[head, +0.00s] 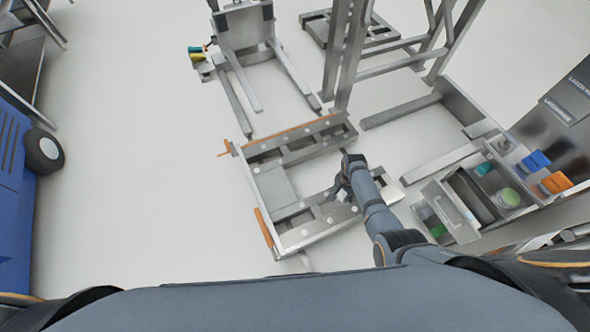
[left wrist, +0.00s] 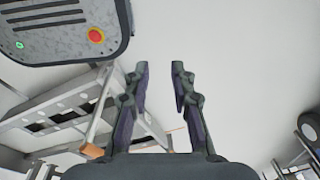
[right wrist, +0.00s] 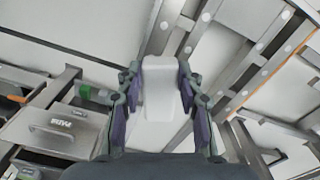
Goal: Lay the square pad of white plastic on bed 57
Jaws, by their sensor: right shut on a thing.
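The white plastic pad (right wrist: 160,95) is held between the fingers of my right gripper (right wrist: 160,68) in the right wrist view, its far end reaching past the fingertips. In the head view my right gripper (head: 343,190) is over the right side of a low steel frame (head: 262,192) with crossbars and round pale studs. No number 57 is readable, so I cannot tell which part is bed 57. My left gripper (left wrist: 158,70) is open and empty in the left wrist view, with pale floor beyond it. It does not show in the head view.
An open drawer unit (head: 450,212) stands right of the frame, with blue and orange bins (head: 555,182) beside it. A steel upright rack (head: 345,60) and a lifter (head: 243,30) stand behind. A blue machine (head: 14,190) is at left. Floor left of the frame is clear.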

